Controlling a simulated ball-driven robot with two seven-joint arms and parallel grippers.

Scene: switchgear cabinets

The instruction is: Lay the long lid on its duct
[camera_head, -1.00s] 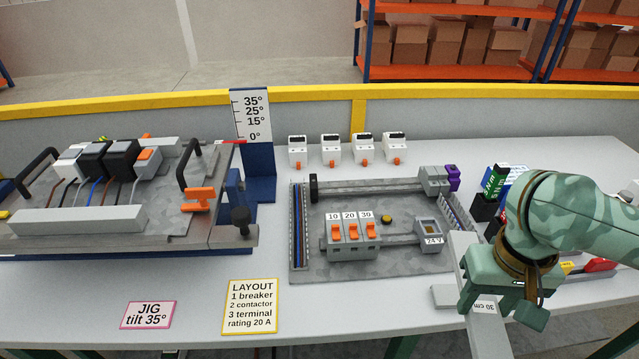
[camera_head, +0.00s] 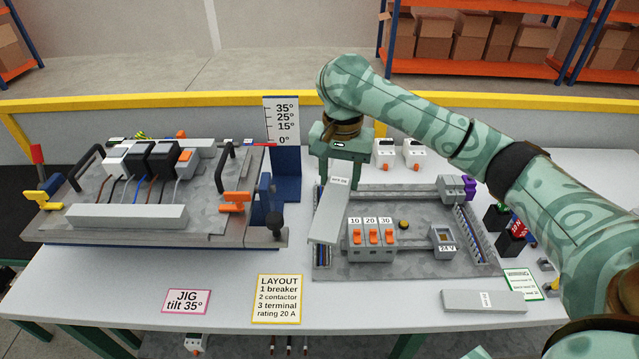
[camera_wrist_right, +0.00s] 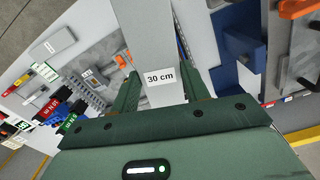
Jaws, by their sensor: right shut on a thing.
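My right gripper (camera_head: 340,172) is shut on the long lid (camera_head: 327,215), a flat grey strip, over the left side of the mounting plate. In the right wrist view, the lid (camera_wrist_right: 158,35) with its "30 cm" label runs out between the fingers (camera_wrist_right: 163,88). In the head view the lid slants towards the front, above the left duct (camera_head: 322,257). The lid covers much of that duct; coloured wires show at its front end. I cannot tell whether the lid touches the duct. My left gripper is not in view.
A shorter lid (camera_head: 485,301) lies on the table at front right. Breakers (camera_head: 371,240) stand on the plate close to the held lid. A tilting jig (camera_head: 160,225) with a blue post (camera_head: 286,178) stands to the left. A wired duct (camera_head: 470,233) edges the plate's right side.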

